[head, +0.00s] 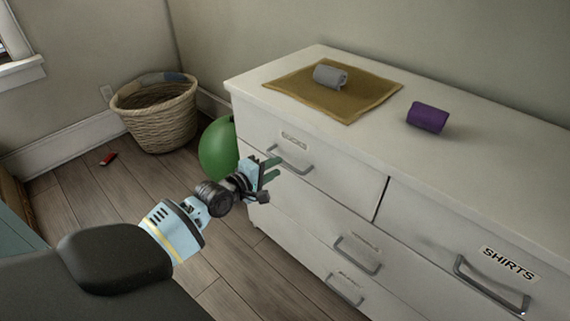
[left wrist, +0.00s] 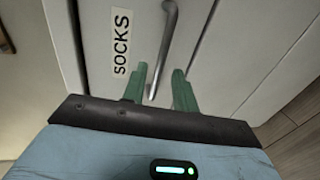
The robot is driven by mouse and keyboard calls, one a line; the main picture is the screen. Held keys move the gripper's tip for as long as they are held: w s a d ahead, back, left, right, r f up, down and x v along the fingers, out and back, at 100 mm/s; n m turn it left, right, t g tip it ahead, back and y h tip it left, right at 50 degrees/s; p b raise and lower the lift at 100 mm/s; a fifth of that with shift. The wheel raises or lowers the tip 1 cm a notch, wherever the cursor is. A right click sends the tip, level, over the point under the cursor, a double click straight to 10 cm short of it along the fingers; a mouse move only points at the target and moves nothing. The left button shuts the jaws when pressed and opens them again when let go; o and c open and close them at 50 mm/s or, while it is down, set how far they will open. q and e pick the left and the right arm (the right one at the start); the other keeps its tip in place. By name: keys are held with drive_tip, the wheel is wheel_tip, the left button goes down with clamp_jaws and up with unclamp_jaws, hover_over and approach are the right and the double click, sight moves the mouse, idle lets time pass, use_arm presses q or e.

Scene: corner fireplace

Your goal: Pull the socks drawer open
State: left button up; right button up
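The white socks drawer (head: 335,173) is the top left drawer of the dresser, and its front sits flush. Its grey bar handle (head: 289,158) is below a small label. In the left wrist view the SOCKS label (left wrist: 121,42) is readable beside the handle (left wrist: 168,42). My left gripper (head: 272,170) is at the drawer front, near the left end of the handle. Its green fingers (left wrist: 158,84) are apart, with the handle's near end showing between them; I cannot tell whether they touch it. My right gripper is not in view.
A drawer labelled SHIRTS (head: 510,264) is at right, with more handled drawers below. On the dresser top (head: 490,128) are a tan cloth (head: 364,103), a grey roll (head: 330,77) and a purple roll (head: 427,117). A green ball (head: 217,148) and wicker basket (head: 158,115) stand left.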

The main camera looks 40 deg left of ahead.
sight(285, 163)
use_arm(q)
drive_tip(key=shift+b+x, duration=0.65)
drive_tip(key=shift+x, duration=1.8)
clamp_jaws()
